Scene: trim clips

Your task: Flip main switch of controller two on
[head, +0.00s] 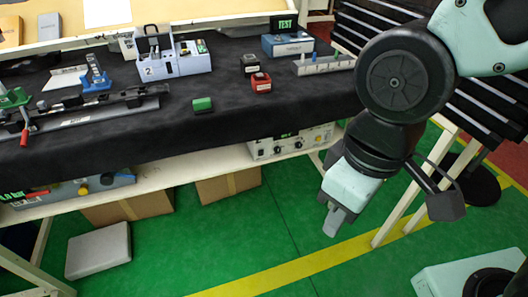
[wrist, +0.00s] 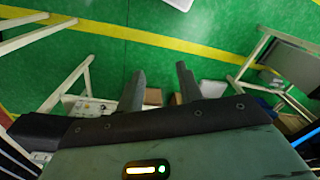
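Controller two is probably the light grey-blue box (head: 178,62) marked "2" at the back of the black-covered table in the head view. It has a raised dark-framed part on its left and small coloured parts on its top right. I cannot make out its main switch or the switch's position. My gripper (head: 335,216) hangs in front of the table at the right, over the green floor, far from the box. In the wrist view my gripper (wrist: 161,75) shows two fingers spread apart with nothing between them. The box is not seen in the wrist view.
The black tabletop (head: 235,110) carries a green block (head: 202,104), a red block (head: 261,82), a blue device (head: 287,45) with a TEST display, and a long dark rail fixture (head: 100,108) at left. A lower shelf (head: 165,178) holds instruments. The floor around my gripper is clear.

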